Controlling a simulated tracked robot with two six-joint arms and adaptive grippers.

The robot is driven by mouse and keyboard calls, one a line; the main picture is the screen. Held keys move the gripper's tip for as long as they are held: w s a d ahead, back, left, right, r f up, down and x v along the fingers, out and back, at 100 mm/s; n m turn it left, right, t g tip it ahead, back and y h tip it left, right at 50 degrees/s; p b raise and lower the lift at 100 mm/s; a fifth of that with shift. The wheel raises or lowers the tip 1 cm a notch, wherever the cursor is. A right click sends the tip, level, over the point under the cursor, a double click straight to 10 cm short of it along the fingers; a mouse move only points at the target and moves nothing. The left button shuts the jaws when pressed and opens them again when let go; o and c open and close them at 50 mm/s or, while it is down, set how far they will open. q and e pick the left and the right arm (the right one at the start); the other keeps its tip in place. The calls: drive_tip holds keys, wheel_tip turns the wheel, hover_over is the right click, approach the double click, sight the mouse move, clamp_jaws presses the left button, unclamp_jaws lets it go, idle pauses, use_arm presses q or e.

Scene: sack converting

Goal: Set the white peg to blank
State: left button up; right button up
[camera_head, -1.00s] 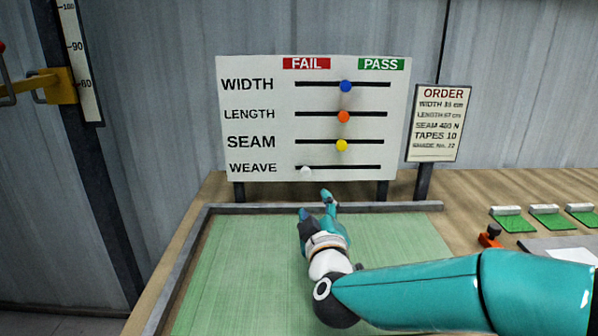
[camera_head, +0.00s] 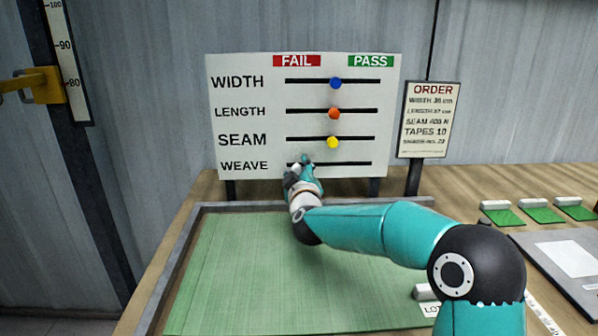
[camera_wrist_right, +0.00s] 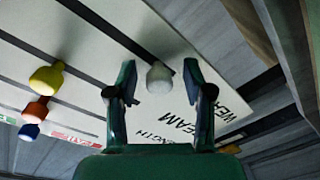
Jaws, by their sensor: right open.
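A white board (camera_head: 390,120) carries rows marked WIDTH, LENGTH, SEAM and WEAVE, with FAIL at upper left and PASS at upper right. The white peg (camera_wrist_right: 159,79) belongs to the WEAVE slot (camera_head: 345,164), near its left end; in the head view my right gripper largely hides it. The blue (camera_head: 335,83), orange (camera_head: 334,113) and yellow (camera_head: 333,142) pegs sit near the middle of their slots. My right gripper (camera_head: 299,171) is at the WEAVE row. In the wrist view its fingers stand open on either side of the white peg, with gaps visible. My left gripper is out of view.
A green mat (camera_head: 240,275) inside a grey rim lies in front of the board. An ORDER sign (camera_head: 430,120) stands right of it. Green pads with white blocks (camera_head: 541,215) and a grey panel (camera_head: 570,270) lie farther right.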

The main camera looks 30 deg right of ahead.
clamp_jaws()
idle(0.3)
idle(0.3)
